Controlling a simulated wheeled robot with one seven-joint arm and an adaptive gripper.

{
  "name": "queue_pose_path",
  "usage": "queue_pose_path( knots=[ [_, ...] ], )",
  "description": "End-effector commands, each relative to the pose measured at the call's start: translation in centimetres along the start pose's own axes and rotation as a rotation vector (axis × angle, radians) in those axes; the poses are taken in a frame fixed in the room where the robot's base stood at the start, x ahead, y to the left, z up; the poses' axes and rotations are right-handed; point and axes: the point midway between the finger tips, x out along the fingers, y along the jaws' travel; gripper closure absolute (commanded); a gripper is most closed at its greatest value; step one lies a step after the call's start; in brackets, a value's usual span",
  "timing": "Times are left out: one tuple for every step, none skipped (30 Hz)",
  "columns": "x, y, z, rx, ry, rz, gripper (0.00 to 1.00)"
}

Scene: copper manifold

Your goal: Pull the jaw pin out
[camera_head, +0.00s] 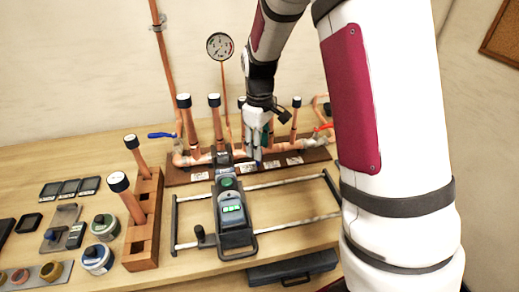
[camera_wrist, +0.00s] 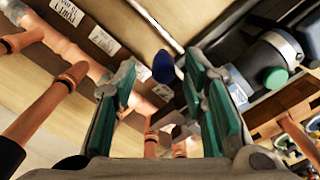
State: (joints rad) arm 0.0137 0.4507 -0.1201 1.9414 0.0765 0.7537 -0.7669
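The press tool (camera_head: 232,212) lies on a frame on the bench, its dark jaw head (camera_head: 222,158) pointing at the copper manifold. My gripper (camera_head: 256,150) points down just right of the jaw head. In the wrist view my gripper (camera_wrist: 160,90) is open, its two green-padded fingers apart. A small dark blue rounded knob (camera_wrist: 163,67) shows between the fingertips, with no visible contact; it may be the jaw pin's head, but I cannot tell. The press tool's body with a green button (camera_wrist: 276,78) is at the right of that view. No pin is clearly visible in the head view.
The manifold's board (camera_head: 180,174) with several capped copper pipes and a gauge (camera_head: 220,46) stands behind. A wooden block with pipes (camera_head: 145,225) and round tins (camera_head: 98,258) are at left. Pale frame rails (camera_head: 290,183) flank the tool. A dark case (camera_head: 290,270) is in front.

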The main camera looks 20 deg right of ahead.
Motion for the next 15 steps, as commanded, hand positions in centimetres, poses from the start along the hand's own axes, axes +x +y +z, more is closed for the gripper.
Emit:
queue_pose_path(
  knots=[
    [-1.1, 0.1, -0.1, 0.0, 0.004, 0.003, 0.61],
    [-1.7, 0.1, -0.1, 0.0, 0.005, 0.004, 0.61],
    [-2.6, 0.1, -0.1, 0.0, 0.005, 0.004, 0.61],
    [-3.2, 0.1, -0.1, 0.0, 0.004, 0.004, 0.61],
    [-3.9, 0.1, -0.1, 0.0, 0.004, 0.004, 0.61],
    [-4.7, 0.1, -0.1, 0.001, 0.004, 0.003, 0.61],
    [-5.3, 0.1, -0.1, 0.001, 0.004, 0.004, 0.61],
    [-5.9, 0.1, -0.1, 0.001, 0.004, 0.003, 0.61],
    [-6.6, 0.1, -0.1, 0.0, 0.005, 0.003, 0.61],
    [-7.1, 0.1, 0.0, 0.0, 0.003, 0.002, 0.61],
    [-7.5, 0.1, 0.0, 0.0, 0.003, 0.003, 0.61],
    [-8.1, 0.1, 0.0, 0.0, 0.003, 0.003, 0.61],
    [-8.5, 0.1, 0.0, 0.0, 0.003, 0.003, 0.61],
    [-8.8, 0.1, 0.0, 0.0, 0.002, 0.003, 0.61],
    [-9.1, 0.1, 0.0, 0.0, 0.001, 0.002, 0.61]
  ],
)
